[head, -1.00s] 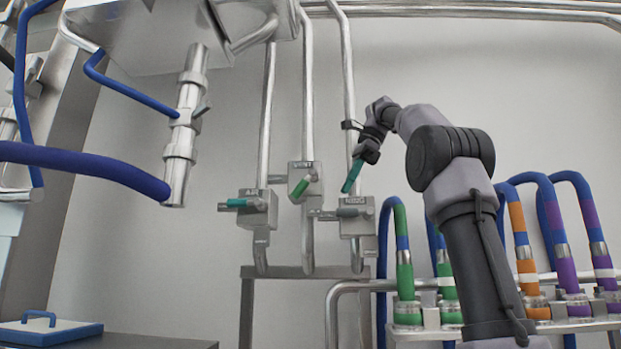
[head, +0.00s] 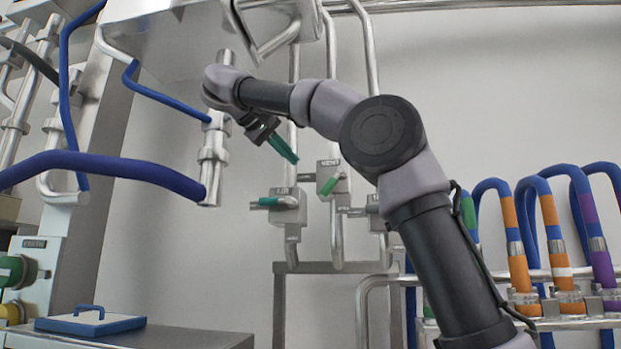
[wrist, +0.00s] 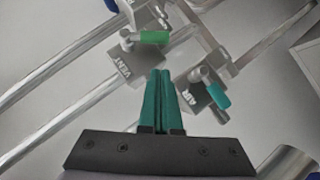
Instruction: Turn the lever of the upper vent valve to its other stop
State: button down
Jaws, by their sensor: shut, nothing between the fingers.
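The upper vent valve (head: 329,165) is a grey block on a vertical pipe, marked VENT, with a bright green lever (head: 328,186) slanting across its front. In the wrist view the VENT block (wrist: 122,70) is ahead, up and left of the fingertips, and its green lever (wrist: 155,37) points right. My gripper (head: 292,158) has dark green fingers pressed together and empty. In the head view it is up and left of the vent valve. In the wrist view the fingertips (wrist: 161,73) lie between the VENT and AIR blocks, touching no lever that I can see.
The AIR valve (head: 291,206), with a teal lever (head: 268,201), is close below the gripper. A third valve (head: 374,206) is partly behind my arm. A thick blue hose (head: 95,160) and steel pipe (head: 212,160) are at left. Coloured hoses stand at right.

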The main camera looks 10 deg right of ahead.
jog(key=s+a+r+t, duration=0.1)
jog(key=a+r, duration=0.1)
send_near(327, 189)
jog(key=w+d, duration=0.4)
jog(key=w, duration=0.2)
jog(key=shift+s+f+n+h, duration=0.1)
jog(key=shift+f+n+h, duration=0.2)
jog(key=shift+n, duration=0.1)
jog(key=shift+d+f+n+h, duration=0.15)
jog(key=shift+f+n+h, duration=0.25)
jog(key=shift+f+h, duration=0.1)
dwell(0.3)
jog(key=d+f+n+h, duration=0.1)
jog(key=s+f+n+h, duration=0.1)
jog(key=n, duration=0.1)
jog(key=shift+d+t+h, duration=0.3)
jog(key=shift+d+t, duration=0.1)
jog(key=shift+d+f, duration=0.25)
dwell(0.7)
